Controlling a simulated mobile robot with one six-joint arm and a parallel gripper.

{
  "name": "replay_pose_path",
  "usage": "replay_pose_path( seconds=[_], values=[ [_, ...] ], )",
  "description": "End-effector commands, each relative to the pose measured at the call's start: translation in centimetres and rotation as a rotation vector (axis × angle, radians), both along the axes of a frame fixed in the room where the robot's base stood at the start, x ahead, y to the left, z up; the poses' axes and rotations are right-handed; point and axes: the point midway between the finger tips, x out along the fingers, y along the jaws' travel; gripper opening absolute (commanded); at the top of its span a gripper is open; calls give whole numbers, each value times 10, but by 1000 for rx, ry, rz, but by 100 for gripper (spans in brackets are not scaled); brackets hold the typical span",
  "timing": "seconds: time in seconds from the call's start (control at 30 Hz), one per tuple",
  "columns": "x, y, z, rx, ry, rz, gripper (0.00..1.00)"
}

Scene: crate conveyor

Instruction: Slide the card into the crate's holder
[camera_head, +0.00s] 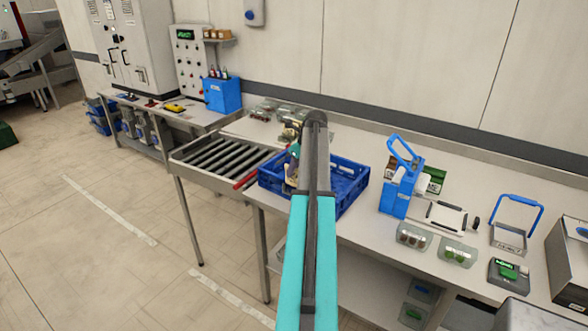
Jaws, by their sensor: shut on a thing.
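A blue crate (350,188) with slatted walls stands on the table at the end of the roller conveyor. My arm crosses in front of it and hides its middle. My gripper (291,183) is partly hidden behind the arm, low over the crate's left part. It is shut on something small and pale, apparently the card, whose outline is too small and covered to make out. The crate's card holder cannot be made out. I cannot tell whether the card touches the crate.
The roller conveyor (222,160) with a red bar (246,180) lies left of the crate. A blue handled stand (397,190), a clipboard (440,217) and clear trays (413,236) with small parts stand to the right. More clear trays stand behind the crate.

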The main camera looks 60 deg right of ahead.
Motion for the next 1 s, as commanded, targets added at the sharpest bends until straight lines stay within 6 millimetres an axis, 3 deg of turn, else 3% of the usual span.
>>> replay_pose_path(
  seconds=[1.0],
  values=[
    [0,0,-11,-1,0,-1,0]
  ],
)
